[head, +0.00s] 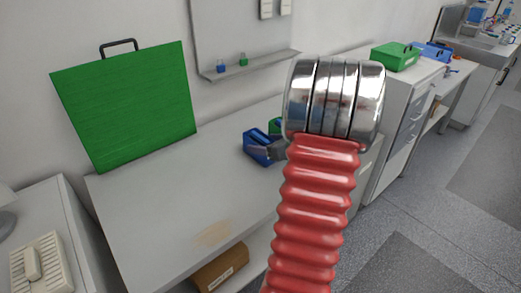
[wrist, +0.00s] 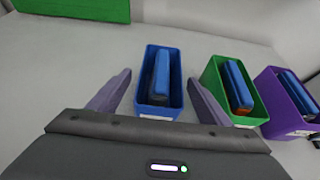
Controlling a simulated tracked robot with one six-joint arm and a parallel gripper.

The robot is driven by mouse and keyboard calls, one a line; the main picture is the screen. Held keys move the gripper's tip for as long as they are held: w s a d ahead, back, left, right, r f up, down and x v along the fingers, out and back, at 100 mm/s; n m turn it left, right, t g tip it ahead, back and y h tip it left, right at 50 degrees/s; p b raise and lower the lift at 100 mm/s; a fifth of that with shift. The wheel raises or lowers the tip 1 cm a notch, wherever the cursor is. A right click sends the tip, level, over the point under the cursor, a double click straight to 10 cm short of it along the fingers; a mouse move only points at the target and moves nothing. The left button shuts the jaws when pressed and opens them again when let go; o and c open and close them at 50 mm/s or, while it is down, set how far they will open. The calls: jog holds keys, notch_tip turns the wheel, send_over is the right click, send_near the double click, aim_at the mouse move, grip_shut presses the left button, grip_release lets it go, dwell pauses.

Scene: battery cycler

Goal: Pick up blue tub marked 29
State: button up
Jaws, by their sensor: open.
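A blue tub (wrist: 174,104) stands upright on the light bench in the wrist view, with a blue block-like item inside. A pale label strip shows low on its near side, but I cannot read a number. My gripper (wrist: 158,88) is open, with one purple-grey finger to the left of the blue tub and one to its right. The fingers do not visibly grip it. In the head view the blue tub (head: 256,148) sits on the bench beside my red arm, which partly hides the area.
A green tub (wrist: 213,78) and a purple tub (wrist: 268,87) stand to the right, each with blue items inside. A large green panel (head: 128,105) leans at the back wall. A cardboard box (head: 221,268) lies under the bench (head: 160,200). The bench's left part is mostly clear.

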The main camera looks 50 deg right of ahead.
jog(key=shift+x, duration=1.6)
jog(key=shift+f, duration=0.1)
jog(key=c, duration=1.4)
